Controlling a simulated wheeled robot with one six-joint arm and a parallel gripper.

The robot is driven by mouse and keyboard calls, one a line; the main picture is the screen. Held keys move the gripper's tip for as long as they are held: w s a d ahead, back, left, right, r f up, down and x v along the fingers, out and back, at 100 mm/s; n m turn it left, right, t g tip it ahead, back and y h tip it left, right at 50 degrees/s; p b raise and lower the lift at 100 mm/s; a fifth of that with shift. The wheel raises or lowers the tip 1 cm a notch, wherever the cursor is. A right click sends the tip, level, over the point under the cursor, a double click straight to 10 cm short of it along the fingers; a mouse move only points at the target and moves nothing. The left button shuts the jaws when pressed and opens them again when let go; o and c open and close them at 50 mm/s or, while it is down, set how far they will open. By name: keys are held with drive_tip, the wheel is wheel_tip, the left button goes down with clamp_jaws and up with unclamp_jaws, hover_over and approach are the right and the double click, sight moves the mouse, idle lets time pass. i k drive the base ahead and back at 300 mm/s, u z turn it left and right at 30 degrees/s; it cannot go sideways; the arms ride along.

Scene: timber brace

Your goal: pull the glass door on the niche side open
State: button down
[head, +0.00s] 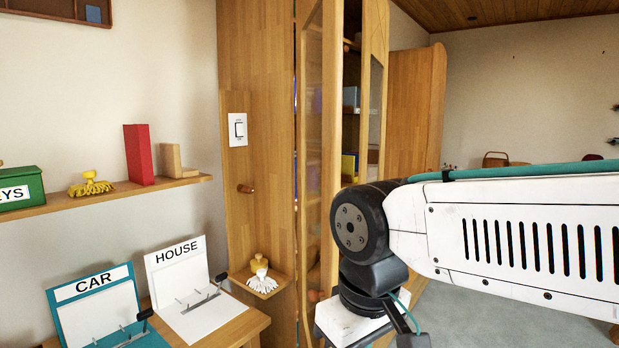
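A tall wooden cabinet with glass doors stands in the middle of the head view. The nearer glass door (313,130) has a wooden frame and is seen at a steep angle beside the cabinet's wooden side panel (257,80). A second glass door (376,105) shows farther right. Shelves with books show between them. How far each door stands open is hard to tell. My gripper is below my dark wrist joint, low in front of the cabinet; its fingertips are not clearly shown, and my arm hides the lower right of the cabinet.
CAR (95,305) and HOUSE (180,275) boards stand on a table at lower left. Grey floor (520,318) lies right.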

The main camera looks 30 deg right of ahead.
sight(375, 14)
drive_tip(key=u, duration=0.2)
drive_tip(key=k, duration=0.5)
drive_tip(key=u, duration=0.55)
drive_tip(key=k, duration=0.75)
drive_tip(key=z, duration=0.45)
drive_tip(key=i, duration=0.55)
drive_tip(key=z, duration=0.7)
drive_tip(key=i, duration=1)
drive_tip(key=u, duration=0.25)
